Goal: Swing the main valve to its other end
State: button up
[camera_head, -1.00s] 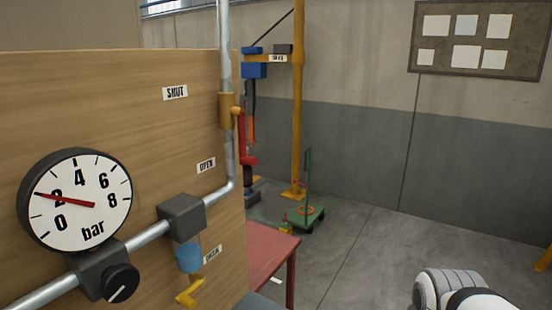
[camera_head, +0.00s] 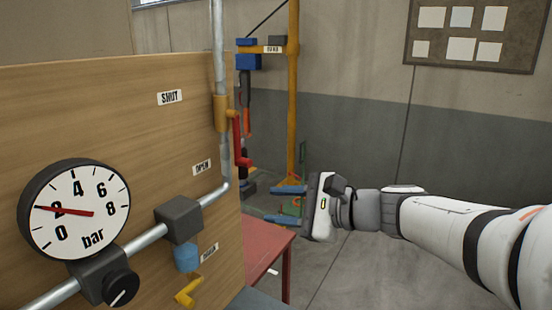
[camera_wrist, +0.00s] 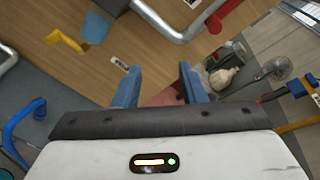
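The main valve has a brass-yellow body (camera_head: 221,113) on the vertical pipe and a red lever (camera_head: 238,138). The lever hangs down, its bent grip level with the OPEN label (camera_head: 202,167) and below the SHUT label (camera_head: 170,97). My gripper (camera_head: 286,204) is right of the lever and a little lower in the picture, clear of it. Its two blue fingers are apart with nothing between them. In the wrist view my gripper (camera_wrist: 160,80) is open, and the red lever (camera_wrist: 222,17) shows at the top, partly cut off.
A pressure gauge (camera_head: 75,212) reads about 2 bar above a black knob (camera_head: 121,289). A yellow drain-side handle (camera_head: 189,293) hangs below a blue part (camera_head: 187,258). A red table (camera_head: 265,250) stands beside the wooden panel (camera_head: 110,120). A yellow post (camera_head: 293,100) stands behind.

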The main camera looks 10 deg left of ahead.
aim_at(245, 163)
jog(key=w+a+r+m, duration=0.1)
jog(key=w+a, duration=0.1)
jog(key=w+a+r+m+t+y+p, duration=0.1)
jog(key=w+a+r, duration=0.1)
jog(key=a, duration=0.1)
jog(key=w+a+r+y+p, duration=0.1)
jog(key=w+a+r, duration=0.1)
jog(key=a, duration=0.1)
jog(key=shift+w+r+m+t, duration=0.15)
jog(key=shift+m+t, duration=0.25)
grip_shut()
dwell(0.3)
